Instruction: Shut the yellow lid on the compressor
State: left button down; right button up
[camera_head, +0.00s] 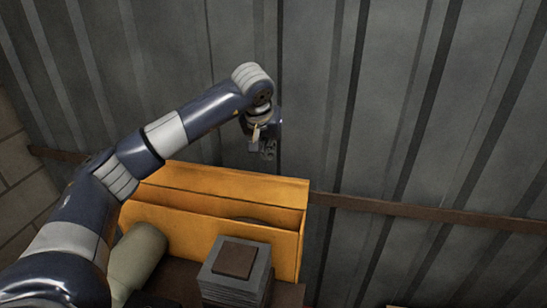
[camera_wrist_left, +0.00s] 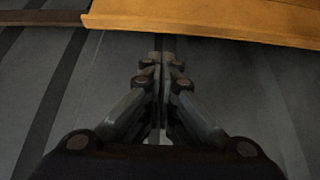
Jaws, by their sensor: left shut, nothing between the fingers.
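The yellow compressor housing (camera_head: 205,232) stands against the corrugated wall in the head view. Its yellow lid (camera_head: 225,184) appears raised, as a panel standing along the back, with a dark gap between it and the front panel. My left gripper (camera_head: 268,153) is above and behind the lid's top edge, close to the wall. In the left wrist view my left gripper (camera_wrist_left: 161,58) is shut and empty, with its fingertips together over grey metal. A yellow edge (camera_wrist_left: 210,18) crosses the top there, apart from the fingertips in the picture. My right gripper is not in view.
A stack of grey plates with a brown top (camera_head: 236,262) stands in front of the yellow housing. A pale rounded cylinder (camera_head: 137,258) lies at its left. A brown rail (camera_head: 420,212) runs along the corrugated wall (camera_head: 400,100).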

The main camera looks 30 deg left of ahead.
pick_arm(q)
jog(key=shift+p+x, duration=1.35)
jog(key=shift+x, duration=3.45)
jog(key=shift+s+d, duration=0.1)
